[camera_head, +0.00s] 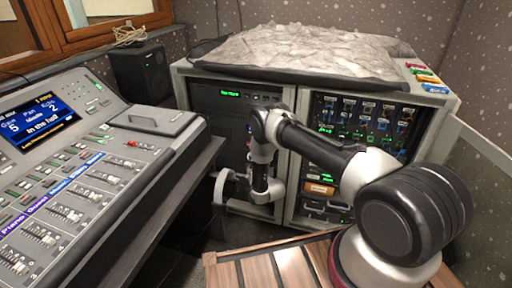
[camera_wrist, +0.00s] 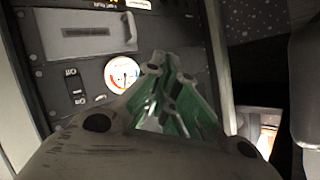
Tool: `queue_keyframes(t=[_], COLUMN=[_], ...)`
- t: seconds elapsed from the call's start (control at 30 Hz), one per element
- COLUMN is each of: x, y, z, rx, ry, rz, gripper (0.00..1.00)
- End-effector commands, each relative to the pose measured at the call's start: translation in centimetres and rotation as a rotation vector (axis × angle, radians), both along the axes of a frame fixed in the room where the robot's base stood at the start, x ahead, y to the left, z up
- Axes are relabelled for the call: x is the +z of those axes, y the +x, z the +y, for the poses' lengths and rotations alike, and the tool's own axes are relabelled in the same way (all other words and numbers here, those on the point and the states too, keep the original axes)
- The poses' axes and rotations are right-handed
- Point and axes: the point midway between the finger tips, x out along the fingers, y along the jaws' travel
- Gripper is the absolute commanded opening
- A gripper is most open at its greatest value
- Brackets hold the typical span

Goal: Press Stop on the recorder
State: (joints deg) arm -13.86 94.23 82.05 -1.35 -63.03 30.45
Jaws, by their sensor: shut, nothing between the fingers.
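My gripper (camera_wrist: 165,68) is shut and empty in the wrist view, its green-lined fingers together in front of a dark rack panel. In the head view, my arm reaches to the left bay of the rack and my wrist hangs low there; the fingertips cannot be made out. A black unit with a green display (camera_head: 232,93) sits at the top of that bay. It may be the recorder, but its lettering is too small to be sure. No Stop button can be made out in either view.
The mixing desk (camera_head: 145,148) stands at the left. The rack's right bay (camera_head: 365,118) holds patch cables. A dark speaker (camera_head: 140,73) stands behind.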

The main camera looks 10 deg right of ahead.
Motion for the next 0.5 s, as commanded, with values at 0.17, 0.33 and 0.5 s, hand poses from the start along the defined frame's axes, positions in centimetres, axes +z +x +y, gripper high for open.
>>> queue_keyframes(t=[0.17,0.33,0.5], x=[4.4,6.2,6.1], y=[1.9,2.2,2.2], z=[0.5,0.6,0.6], rx=[-0.018,-0.027,-0.03], ry=[0.108,0.168,0.176], rz=[-0.17,-0.23,-0.225], gripper=[0.0,0.0,0.0])
